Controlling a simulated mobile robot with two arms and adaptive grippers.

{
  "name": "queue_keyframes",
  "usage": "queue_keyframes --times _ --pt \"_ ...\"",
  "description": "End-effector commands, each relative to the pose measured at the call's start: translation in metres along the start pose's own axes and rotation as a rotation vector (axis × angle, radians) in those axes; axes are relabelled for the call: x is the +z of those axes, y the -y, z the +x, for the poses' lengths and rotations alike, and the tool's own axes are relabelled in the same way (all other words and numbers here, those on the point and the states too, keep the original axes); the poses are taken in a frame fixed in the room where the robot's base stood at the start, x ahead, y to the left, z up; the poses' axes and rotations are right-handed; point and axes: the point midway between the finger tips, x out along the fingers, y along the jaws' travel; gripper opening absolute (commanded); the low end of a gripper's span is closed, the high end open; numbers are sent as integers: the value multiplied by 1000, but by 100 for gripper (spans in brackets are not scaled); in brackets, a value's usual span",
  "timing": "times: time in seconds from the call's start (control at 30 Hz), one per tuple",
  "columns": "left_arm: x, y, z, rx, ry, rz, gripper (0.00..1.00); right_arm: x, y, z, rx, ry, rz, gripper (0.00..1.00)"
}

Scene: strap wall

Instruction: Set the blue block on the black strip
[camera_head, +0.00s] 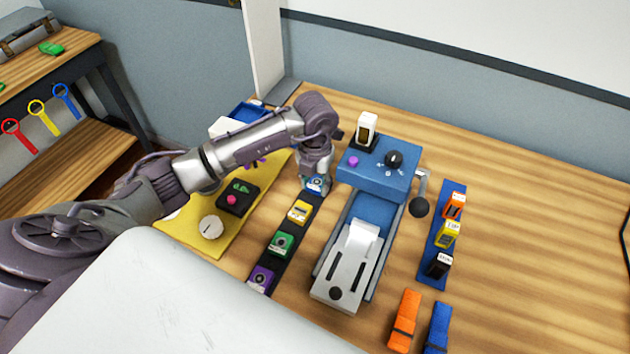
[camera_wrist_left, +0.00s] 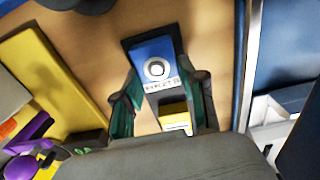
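The blue block (camera_head: 316,184), with a white ring and a white label, is at the far end of the black strip (camera_head: 291,224). In the left wrist view the blue block (camera_wrist_left: 152,55) lies over the strip, whose dark edge (camera_wrist_left: 127,43) shows around it. My left gripper (camera_head: 316,176) points down over the block. In the left wrist view its two green-padded fingers (camera_wrist_left: 159,80) lie against the block's two sides. Any small gap under the block is hidden. My right gripper is not in view.
Yellow (camera_head: 300,211), green (camera_head: 282,243) and purple (camera_head: 261,279) blocks follow along the strip. A blue machine (camera_head: 378,170) with a lever stands close right. A yellow mat (camera_head: 190,238) lies left. Orange (camera_head: 404,320) and blue straps lie at front right. Bare table is at far right.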

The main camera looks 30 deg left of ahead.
Motion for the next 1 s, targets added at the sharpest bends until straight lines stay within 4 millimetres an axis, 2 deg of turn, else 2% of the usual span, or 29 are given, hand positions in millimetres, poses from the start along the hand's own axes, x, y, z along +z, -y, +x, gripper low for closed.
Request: queue_keyframes --times 0.03,0.13,0.17,0.43,0.57,0.67,1.0 --pt "0 0 1 0 0 0 48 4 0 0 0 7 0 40" --pt "0 0 0 0 -1 0 64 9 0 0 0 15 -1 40" --pt "0 0 0 0 -1 0 66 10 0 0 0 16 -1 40" --pt "0 0 0 0 -1 0 66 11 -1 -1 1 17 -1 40" --pt "1 0 -7 0 2 0 66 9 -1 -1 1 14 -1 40" --pt "2 0 -21 0 5 1 66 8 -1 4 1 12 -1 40" --pt "1 0 -93 -1 5 0 66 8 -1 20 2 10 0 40"
